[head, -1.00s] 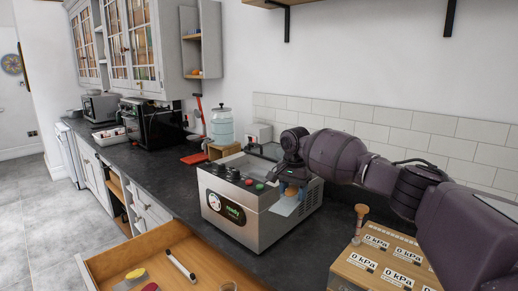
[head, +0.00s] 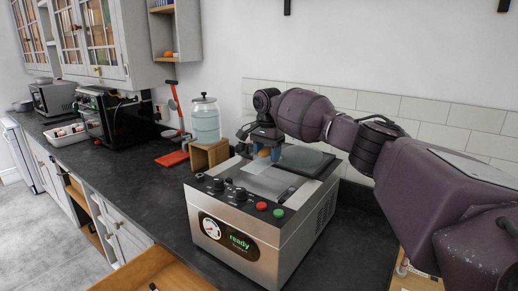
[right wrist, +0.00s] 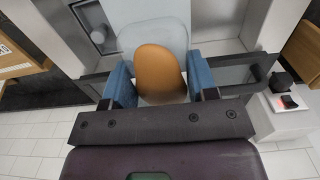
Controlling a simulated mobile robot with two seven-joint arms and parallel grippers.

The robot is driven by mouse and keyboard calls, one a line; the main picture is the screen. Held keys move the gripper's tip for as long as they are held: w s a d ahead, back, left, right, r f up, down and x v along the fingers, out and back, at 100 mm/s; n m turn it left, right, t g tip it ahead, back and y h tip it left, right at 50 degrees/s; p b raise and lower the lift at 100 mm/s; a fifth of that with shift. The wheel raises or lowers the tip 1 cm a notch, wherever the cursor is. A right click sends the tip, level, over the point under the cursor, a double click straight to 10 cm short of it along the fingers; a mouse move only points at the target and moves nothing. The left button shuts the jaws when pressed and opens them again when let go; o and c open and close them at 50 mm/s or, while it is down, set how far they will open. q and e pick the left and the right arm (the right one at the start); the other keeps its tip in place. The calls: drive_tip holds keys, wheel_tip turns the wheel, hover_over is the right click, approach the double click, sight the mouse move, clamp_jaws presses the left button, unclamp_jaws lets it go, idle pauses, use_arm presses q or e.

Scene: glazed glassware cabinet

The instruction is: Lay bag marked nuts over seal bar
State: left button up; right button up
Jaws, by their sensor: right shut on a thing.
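My right gripper (head: 263,146) is shut on a clear bag (head: 266,180) with an orange-brown lump inside. In the right wrist view, the lump (right wrist: 160,73) sits between the blue fingers and the pale see-through bag (right wrist: 155,34) spreads beyond them. No writing on the bag is readable. The gripper and bag are over the top of the steel vacuum sealer (head: 275,256), whose display reads "ready". I cannot make out the seal bar clearly or tell whether the bag touches it. My left gripper is not in view.
A glass jar (head: 206,121) on a wooden stand (head: 207,155) and a red-based tool (head: 172,158) stand behind and left of the sealer. A black oven (head: 112,122) is farther left. An open wooden drawer (head: 150,272) is in front. Counter left of the sealer is clear.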

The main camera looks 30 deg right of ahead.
sight(267, 185)
drive_tip(key=shift+s+f, duration=0.15)
drive_tip(key=shift+f, duration=3.85)
drive_tip(key=o, duration=1.4)
drive_tip(key=shift+r, duration=4.5)
